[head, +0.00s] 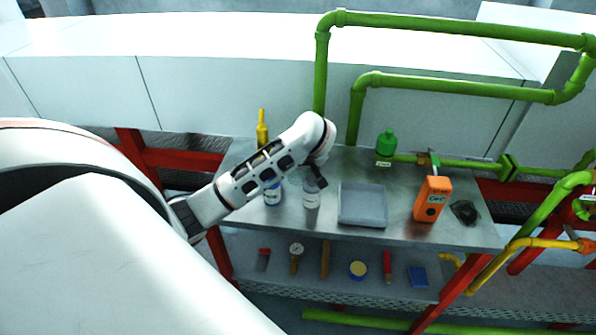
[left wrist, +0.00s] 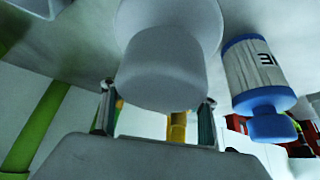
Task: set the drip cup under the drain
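My left gripper (head: 318,182) hangs over the worktable, by a pale container (head: 312,196) with a label. In the left wrist view, a smooth pale rounded vessel (left wrist: 165,70) fills the middle, in front of the two fingers of my left gripper (left wrist: 155,112). The fingers are spread apart; contact with the vessel is not clear. I cannot tell for sure whether this vessel is the drip cup. A green pipe with a valve (head: 428,161) runs along the table's back right; a green capped body (head: 387,144) with a white tag stands at its left end. My right gripper is not in view.
A blue-and-white bottle (head: 272,194) stands left of the gripper; it shows in the left wrist view (left wrist: 258,75). A yellow bottle (head: 262,132) stands behind. A grey tray (head: 345,218), orange device (head: 432,198) and dark lump (head: 464,212) are rightward. Several small items lie on the lower shelf.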

